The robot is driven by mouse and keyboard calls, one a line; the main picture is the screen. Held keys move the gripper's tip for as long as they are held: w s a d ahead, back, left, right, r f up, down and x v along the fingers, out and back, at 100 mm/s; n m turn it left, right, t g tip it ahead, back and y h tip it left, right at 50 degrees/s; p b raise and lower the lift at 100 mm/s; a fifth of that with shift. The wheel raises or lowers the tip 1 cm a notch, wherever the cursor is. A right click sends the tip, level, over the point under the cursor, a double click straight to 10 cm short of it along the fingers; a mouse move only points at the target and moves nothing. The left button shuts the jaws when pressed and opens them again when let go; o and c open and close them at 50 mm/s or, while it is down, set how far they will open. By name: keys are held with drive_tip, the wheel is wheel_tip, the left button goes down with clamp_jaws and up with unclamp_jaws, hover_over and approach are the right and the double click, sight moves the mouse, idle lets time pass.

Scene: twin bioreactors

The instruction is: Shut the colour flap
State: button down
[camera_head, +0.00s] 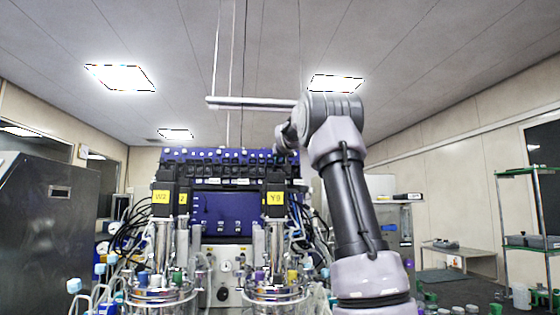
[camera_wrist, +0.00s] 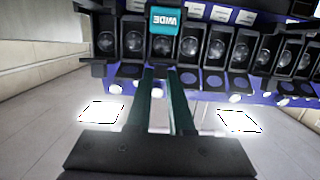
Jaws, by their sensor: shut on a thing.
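The teal colour flap (camera_wrist: 165,20), with white lettering on it, is at the top of the wrist view, in a row of dark pump-like units with round faces. My gripper (camera_wrist: 162,72) reaches up to the unit with this flap. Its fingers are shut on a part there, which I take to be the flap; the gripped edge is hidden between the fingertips. In the head view my arm reaches to the right end of the blue bioreactor unit (camera_head: 213,210); the fingers and the flap cannot be made out there.
Two glass vessels, the left (camera_head: 160,295) and the right (camera_head: 272,293), stand before the blue unit with tubes and coloured caps. Black motors with yellow labels (camera_head: 275,198) rise above them. Dark units flank the teal flap closely. A steel cabinet (camera_head: 45,235) stands left.

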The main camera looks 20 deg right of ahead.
drive_tip(key=shift+s+a+f+t+h, duration=0.1)
drive_tip(key=shift+a+f+t+h, duration=0.15)
drive_tip(key=shift+f+t, duration=0.55)
drive_tip(key=shift+d+t+h, duration=0.25)
drive_tip(key=shift+t+h, duration=0.1)
drive_tip(key=shift+t, duration=1.05)
drive_tip(key=shift+f, duration=0.1)
drive_tip(key=c, duration=0.8)
unclamp_jaws()
wheel_tip(320, 180, up, 10)
